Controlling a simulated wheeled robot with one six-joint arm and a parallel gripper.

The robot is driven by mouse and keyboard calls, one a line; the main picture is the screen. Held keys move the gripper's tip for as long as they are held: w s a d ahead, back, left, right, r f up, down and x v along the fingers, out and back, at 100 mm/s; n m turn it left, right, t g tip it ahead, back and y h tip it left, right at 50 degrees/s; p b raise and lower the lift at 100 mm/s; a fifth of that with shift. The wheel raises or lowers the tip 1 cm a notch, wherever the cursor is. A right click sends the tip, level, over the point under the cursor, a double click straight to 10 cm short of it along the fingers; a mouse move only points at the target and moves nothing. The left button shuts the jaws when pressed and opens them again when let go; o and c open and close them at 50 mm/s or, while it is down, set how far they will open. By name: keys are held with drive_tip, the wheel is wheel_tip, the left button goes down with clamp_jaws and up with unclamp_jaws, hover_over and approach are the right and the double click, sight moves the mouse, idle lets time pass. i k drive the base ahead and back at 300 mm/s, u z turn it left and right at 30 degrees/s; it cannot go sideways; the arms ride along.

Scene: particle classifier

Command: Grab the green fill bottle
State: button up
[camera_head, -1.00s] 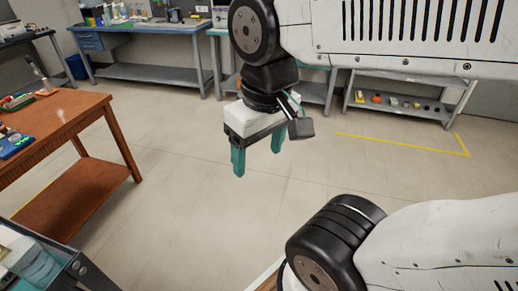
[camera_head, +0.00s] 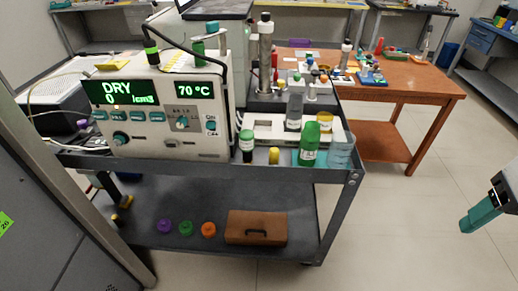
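A green bottle (camera_head: 309,145) with a white label stands near the front right of the cart's top (camera_head: 300,172). Another green-topped item (camera_head: 198,50) is on top of the machine. I cannot tell for sure which is the fill bottle; the green one with the label is the largest. My gripper (camera_head: 482,215) is at the right edge, well apart from the cart and empty as far as it shows. Only one teal finger is clear; the fingers stood apart a second ago.
The machine (camera_head: 165,137), with green displays, fills the cart's left. A yellow-capped bottle (camera_head: 274,156) and a clear beaker (camera_head: 340,153) flank the green bottle. A brown case (camera_head: 256,227) lies on the lower shelf. A wooden table (camera_head: 400,102) is behind. The floor at right is clear.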

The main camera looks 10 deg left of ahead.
sight(311, 135)
drive_tip(key=k, duration=1.3)
drive_tip(key=i, duration=0.5)
drive_tip(key=u, duration=0.6)
drive_tip(key=i, duration=1.35)
drive_tip(key=z, duration=0.8)
